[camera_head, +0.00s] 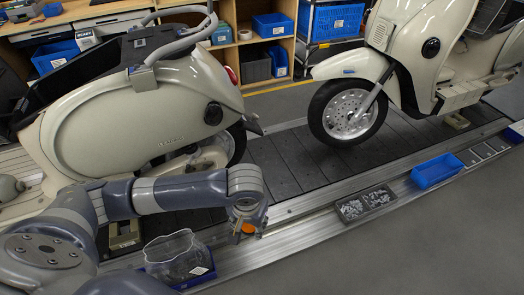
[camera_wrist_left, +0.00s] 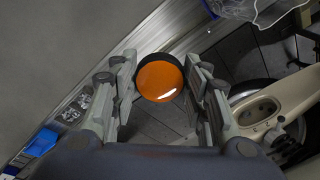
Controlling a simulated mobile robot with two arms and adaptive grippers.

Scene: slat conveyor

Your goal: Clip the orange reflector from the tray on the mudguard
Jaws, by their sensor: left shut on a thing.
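The orange reflector (camera_wrist_left: 160,80) is a round orange disc with a dark rim. It sits between the two fingers of my left gripper (camera_wrist_left: 158,72) in the left wrist view, and the gripper is shut on it. In the head view the reflector (camera_head: 248,229) shows as a small orange patch at my left gripper (camera_head: 247,220), above the conveyor's metal edge. The left scooter's dark rear mudguard (camera_head: 252,124) is behind and above the gripper, apart from it. The right scooter has a cream front mudguard (camera_head: 352,63). My right gripper is out of view.
A blue box (camera_head: 160,271) with a clear plastic bag (camera_head: 180,257) is at the front edge. A dark tray (camera_head: 365,203) of small metal parts and a blue bin (camera_head: 437,171) stand along the rail. Dark slats (camera_head: 290,165) between the scooters are bare. Shelves with bins stand behind.

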